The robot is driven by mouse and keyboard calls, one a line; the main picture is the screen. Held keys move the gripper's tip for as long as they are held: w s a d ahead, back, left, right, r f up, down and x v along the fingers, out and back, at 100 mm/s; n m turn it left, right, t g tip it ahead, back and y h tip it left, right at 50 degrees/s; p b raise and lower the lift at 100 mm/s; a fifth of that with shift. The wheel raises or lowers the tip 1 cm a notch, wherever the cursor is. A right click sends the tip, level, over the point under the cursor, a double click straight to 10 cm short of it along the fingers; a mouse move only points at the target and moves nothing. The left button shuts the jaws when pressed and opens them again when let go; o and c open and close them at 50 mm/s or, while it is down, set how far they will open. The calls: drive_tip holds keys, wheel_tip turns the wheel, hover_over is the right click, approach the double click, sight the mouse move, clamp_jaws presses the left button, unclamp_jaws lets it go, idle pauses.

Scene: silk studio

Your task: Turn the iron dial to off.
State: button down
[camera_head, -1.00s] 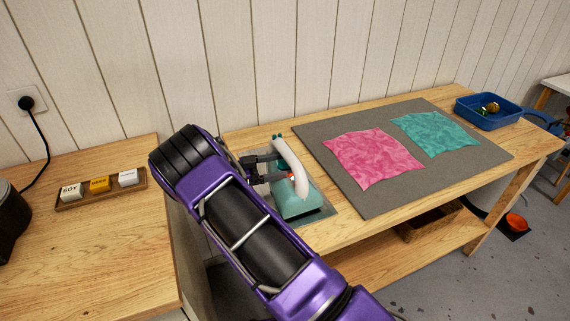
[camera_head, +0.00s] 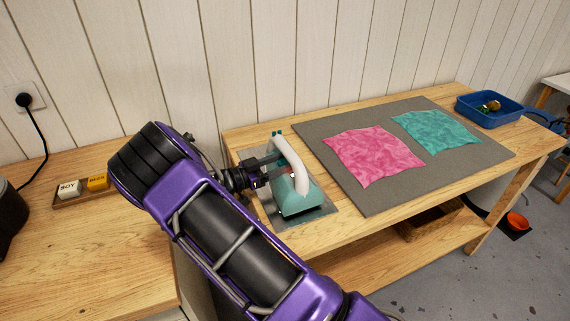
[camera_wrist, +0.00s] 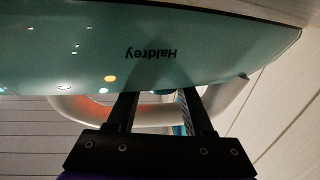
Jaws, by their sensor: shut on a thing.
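The iron (camera_head: 295,196) has a teal body and a white arched handle (camera_head: 300,168). It rests on a grey plate (camera_head: 318,213) on the wooden table. My gripper (camera_head: 280,167) reaches in from the left, its fingers between the handle and the body. The wrist view shows the teal body (camera_wrist: 60,50) with upside-down "Haldrey" lettering, and the handle (camera_wrist: 235,100) behind the fingers. My gripper (camera_wrist: 160,95) is shut on the iron dial (camera_wrist: 160,92), which is mostly hidden by the fingertips and the body. The dial's setting cannot be read.
A grey mat (camera_head: 335,180) with a pink cloth (camera_head: 372,155) and a teal cloth (camera_head: 436,132) lies to the right. A blue bin (camera_head: 490,110) stands at the far right.

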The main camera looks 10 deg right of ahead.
sight(279, 164)
drive_tip(key=shift+n+t+y+b, duration=0.35)
drive_tip(key=shift+n+t+y, duration=0.15)
drive_tip(key=shift+n+t, duration=0.45)
drive_tip(key=shift+c, duration=1.5)
unclamp_jaws()
drive_tip(key=shift+a, duration=0.1)
drive_tip(key=v, duration=0.7)
drive_tip(key=shift+s+a+b, duration=0.1)
drive_tip(key=shift+s+b, duration=0.15)
drive_tip(key=shift+b, duration=0.05)
